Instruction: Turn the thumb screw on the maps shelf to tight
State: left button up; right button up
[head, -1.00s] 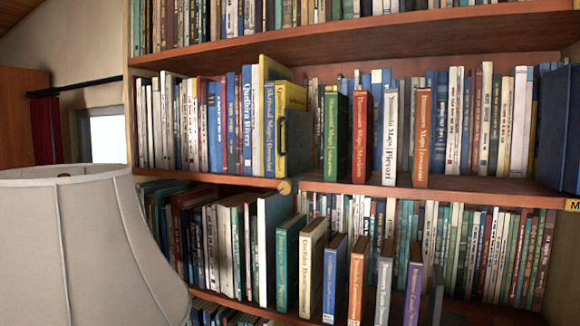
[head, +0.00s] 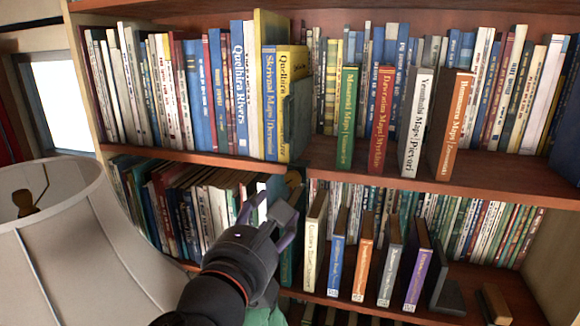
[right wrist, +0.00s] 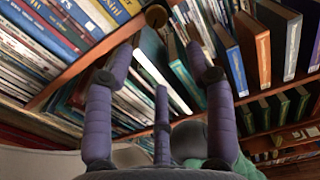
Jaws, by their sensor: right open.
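The maps shelf (head: 480,192) is a reddish-brown board bearing upright books with maps titles. In the right wrist view the thumb screw (right wrist: 156,16) shows at the top centre, beyond the fingertips. My right gripper (head: 270,208) comes up from below, just short of the screw and apart from it. Its purple fingers (right wrist: 160,80) are spread and hold nothing. The screw's tightness cannot be told. My left gripper is not in view.
A lampshade (head: 90,235) stands at the left, close to my arm. Books on the lower shelf, including a cream one (head: 315,242), stand just right of the gripper. A dark bookend (head: 440,285) stands farther right.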

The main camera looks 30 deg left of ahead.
aim_at(292, 181)
jog(key=x, duration=0.3)
jog(key=p+x, duration=0.1)
jog(key=x, duration=0.3)
jog(key=r+p+x, duration=0.1)
jog(key=x, duration=0.2)
jog(key=shift+w+d, duration=0.1)
jog(key=shift+w, duration=0.15)
